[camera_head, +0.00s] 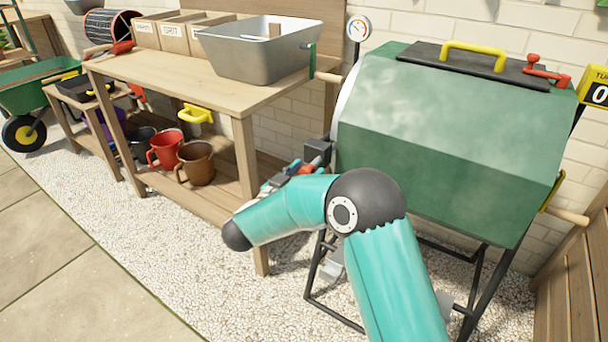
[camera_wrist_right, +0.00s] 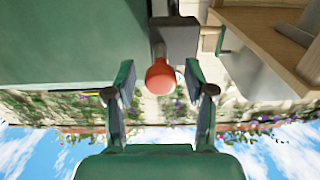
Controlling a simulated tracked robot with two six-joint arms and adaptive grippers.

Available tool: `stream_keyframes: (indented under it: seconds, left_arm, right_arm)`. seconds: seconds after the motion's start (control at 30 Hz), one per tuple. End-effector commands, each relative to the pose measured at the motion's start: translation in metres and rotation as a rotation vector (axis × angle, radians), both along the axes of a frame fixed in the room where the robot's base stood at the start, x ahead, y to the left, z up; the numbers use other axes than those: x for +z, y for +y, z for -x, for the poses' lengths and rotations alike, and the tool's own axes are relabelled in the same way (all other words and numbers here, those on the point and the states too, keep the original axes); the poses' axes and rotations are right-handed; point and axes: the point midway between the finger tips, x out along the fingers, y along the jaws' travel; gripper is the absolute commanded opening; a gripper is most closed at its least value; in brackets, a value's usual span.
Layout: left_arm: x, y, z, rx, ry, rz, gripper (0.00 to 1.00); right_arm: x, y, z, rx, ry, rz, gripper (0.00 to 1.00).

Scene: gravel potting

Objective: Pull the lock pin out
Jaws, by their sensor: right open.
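The lock pin shows as a red knob (camera_wrist_right: 160,76) on a dark grey block (camera_wrist_right: 177,38) at the drum's end in the right wrist view. In the head view the red knob (camera_head: 317,160) sits just below the dark block (camera_head: 318,147), partly covered by my gripper. My right gripper (camera_wrist_right: 160,88) is open, with one finger on each side of the knob; clear gaps show and neither finger is seen touching it. In the head view the right gripper (camera_head: 291,172) is small and mostly behind my arm. My left gripper is out of view.
The green drum (camera_head: 450,140) stands on a dark frame, with a yellow-handled lid (camera_head: 472,54) on top. A wooden bench (camera_head: 190,75) with a metal tub (camera_head: 262,55) stands close left. Mugs (camera_head: 197,163) are on its lower shelf. Open gravel lies in front.

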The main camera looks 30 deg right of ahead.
Motion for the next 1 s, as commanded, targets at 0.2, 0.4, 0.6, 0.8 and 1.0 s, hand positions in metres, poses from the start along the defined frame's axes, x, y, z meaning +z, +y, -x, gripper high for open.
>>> stream_keyframes:
  seconds: [0.2,0.4,0.6,0.8,1.0]
  left_arm:
    - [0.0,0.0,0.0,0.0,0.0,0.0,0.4]
    - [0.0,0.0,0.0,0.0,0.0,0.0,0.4]
    - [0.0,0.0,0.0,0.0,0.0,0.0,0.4]
    - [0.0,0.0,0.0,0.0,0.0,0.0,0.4]
    - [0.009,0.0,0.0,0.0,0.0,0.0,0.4]
  right_arm:
    - [0.0,-0.001,0.0,0.0,0.0,0.0,0.54]
    - [0.0,-0.001,0.0,-0.001,0.0,-0.001,0.27]
    - [0.0,-0.001,0.0,-0.002,0.001,-0.001,0.0]
    - [0.0,-0.002,0.001,-0.004,0.001,-0.001,0.0]
    - [0.001,0.017,0.008,-0.001,0.006,-0.001,0.0]
